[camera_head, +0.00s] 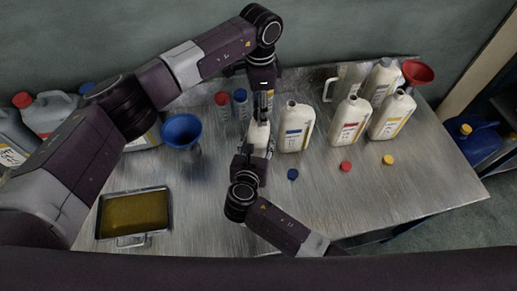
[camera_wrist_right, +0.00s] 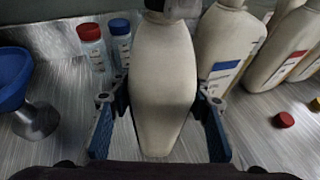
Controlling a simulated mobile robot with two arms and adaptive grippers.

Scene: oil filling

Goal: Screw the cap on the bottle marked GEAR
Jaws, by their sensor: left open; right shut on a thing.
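A cream bottle (camera_head: 259,137) stands upright between my two grippers; it also fills the middle of the right wrist view (camera_wrist_right: 164,90). No GEAR marking is legible on any bottle. My right gripper (camera_head: 250,158) is shut on this bottle, with a blue-padded finger on each side of its body. My left gripper (camera_head: 263,110) is open directly above, at the bottle's top. The bottle's mouth is hidden by that gripper, so I cannot tell whether a cap is there. Loose on the table lie a blue cap (camera_head: 292,174), a red cap (camera_head: 345,166) and a yellow cap (camera_head: 388,159).
Close on the right stands an open blue-labelled bottle (camera_head: 296,127), then red-labelled (camera_head: 348,123) and yellow-labelled (camera_head: 391,116) ones. To the left are a blue funnel (camera_head: 181,130) and small red-capped (camera_head: 223,105) and blue-capped (camera_head: 240,103) bottles. An oil tray (camera_head: 163,213) sits front left.

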